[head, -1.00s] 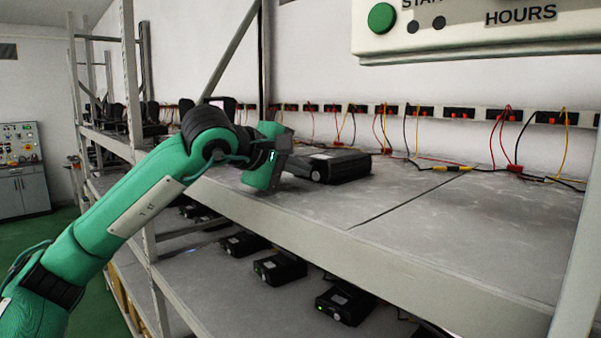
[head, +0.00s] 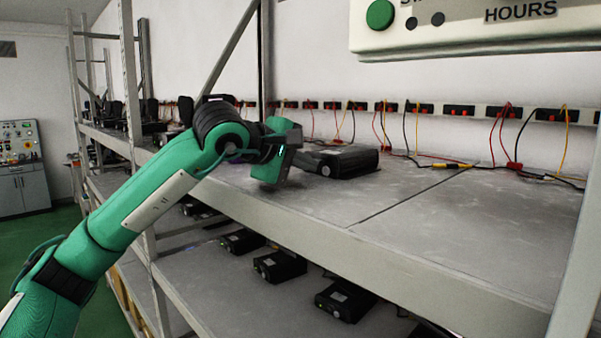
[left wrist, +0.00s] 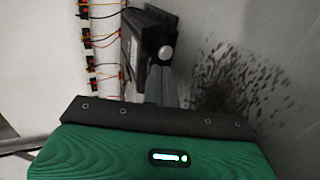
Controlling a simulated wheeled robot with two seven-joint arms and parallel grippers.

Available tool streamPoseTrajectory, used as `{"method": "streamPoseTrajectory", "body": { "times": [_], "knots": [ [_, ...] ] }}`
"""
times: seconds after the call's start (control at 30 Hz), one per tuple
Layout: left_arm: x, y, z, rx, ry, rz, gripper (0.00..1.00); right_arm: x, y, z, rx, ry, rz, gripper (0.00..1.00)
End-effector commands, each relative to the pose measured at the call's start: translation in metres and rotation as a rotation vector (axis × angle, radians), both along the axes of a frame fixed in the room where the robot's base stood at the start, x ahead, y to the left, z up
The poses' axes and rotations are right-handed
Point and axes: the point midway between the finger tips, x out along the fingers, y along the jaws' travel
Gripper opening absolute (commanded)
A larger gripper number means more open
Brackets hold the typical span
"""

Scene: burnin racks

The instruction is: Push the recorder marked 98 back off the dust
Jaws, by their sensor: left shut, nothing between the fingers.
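A black recorder (head: 352,162) with a pale label on top lies on the upper shelf, close to the back wall. I cannot read a 98 on it. In the left wrist view the recorder (left wrist: 135,50) shows at the upper middle, with a round pale knob on its end. A patch of dark dust (left wrist: 228,85) lies on the shelf to the right of it. My left gripper (head: 303,160) is shut and empty at the recorder's near left end. The fingertips look close against it, but contact is partly hidden. My right gripper is not in view.
Sockets (head: 408,108) with red, yellow and black leads line the back wall. Several more recorders sit on the lower shelf (head: 215,287). A panel with a green button (head: 380,14) hangs above. The upper shelf (head: 400,215) is bare at the front; a rack post stands at right.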

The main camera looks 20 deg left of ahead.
Motion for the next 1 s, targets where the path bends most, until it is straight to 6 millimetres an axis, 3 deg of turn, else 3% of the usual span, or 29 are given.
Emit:
{"method": "streamPoseTrajectory", "body": {
  "times": [0.53,1.0],
  "knots": [
    [-0.049,0.021,0.010,0.000,-0.001,0.001,0.00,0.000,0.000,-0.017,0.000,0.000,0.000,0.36],
    [-0.055,0.022,0.012,0.000,0.000,0.000,0.00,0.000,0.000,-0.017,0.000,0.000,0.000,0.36]
  ]
}}
